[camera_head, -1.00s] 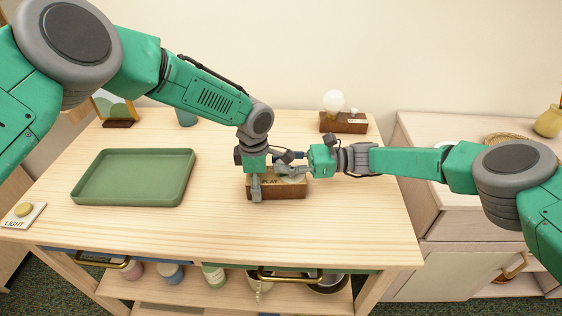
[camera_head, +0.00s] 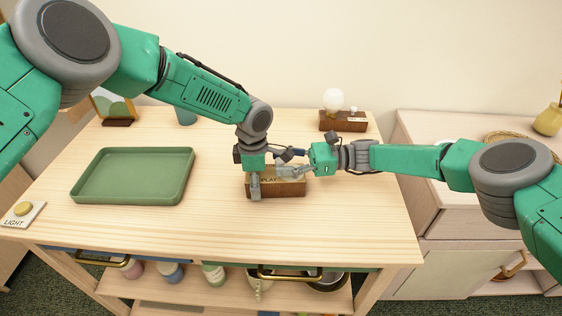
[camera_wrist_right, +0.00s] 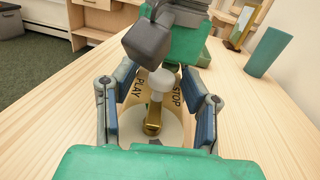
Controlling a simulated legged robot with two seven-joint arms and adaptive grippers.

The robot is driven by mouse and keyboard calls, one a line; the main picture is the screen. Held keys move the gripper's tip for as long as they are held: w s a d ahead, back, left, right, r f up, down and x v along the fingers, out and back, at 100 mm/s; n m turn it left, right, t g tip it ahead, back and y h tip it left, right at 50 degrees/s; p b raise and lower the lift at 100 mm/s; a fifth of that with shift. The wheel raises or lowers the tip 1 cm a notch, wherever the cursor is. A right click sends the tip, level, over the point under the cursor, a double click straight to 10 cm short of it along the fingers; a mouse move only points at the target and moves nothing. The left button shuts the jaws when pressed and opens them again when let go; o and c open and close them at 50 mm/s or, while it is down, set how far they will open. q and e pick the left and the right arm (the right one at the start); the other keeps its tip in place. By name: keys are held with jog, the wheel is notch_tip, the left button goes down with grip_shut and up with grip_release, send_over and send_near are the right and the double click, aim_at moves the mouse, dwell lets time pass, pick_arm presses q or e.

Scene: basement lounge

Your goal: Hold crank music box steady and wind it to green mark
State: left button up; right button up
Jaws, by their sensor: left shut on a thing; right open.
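The music box (camera_head: 285,190) is a brown wooden box near the middle of the table, with a lighter top. In the right wrist view its top shows the words PLAY and STOP, a pale round disc (camera_wrist_right: 172,126) and a brass crank (camera_wrist_right: 153,118) with a grey knob (camera_wrist_right: 160,83). My left gripper (camera_head: 256,187) points down and is shut on the left part of the box. My right gripper (camera_head: 291,166) comes in from the right above the box. It is open, its fingers on either side of the crank, apart from the knob. I cannot make out a green mark.
A green tray (camera_head: 78,194) lies left on the table, with a LIGHT button (camera_head: 23,210) at the corner. A wooden block with a bulb (camera_head: 333,101), a picture frame (camera_head: 116,108) and a green cup (camera_head: 187,117) stand at the back. The table's front is clear.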

pick_arm(q)
jog(key=shift+d, duration=0.1)
pick_arm(e)
jog(key=d, duration=0.4)
jog(key=w+d, duration=0.1)
jog(key=d, duration=0.2)
jog(key=w+d, duration=0.1)
jog(key=d, duration=0.3)
jog(key=shift+w+d+f, duration=0.15)
jog(key=shift+d, duration=0.2)
pick_arm(q)
jog(key=o, duration=1.6)
jog(key=shift+c, duration=0.2)
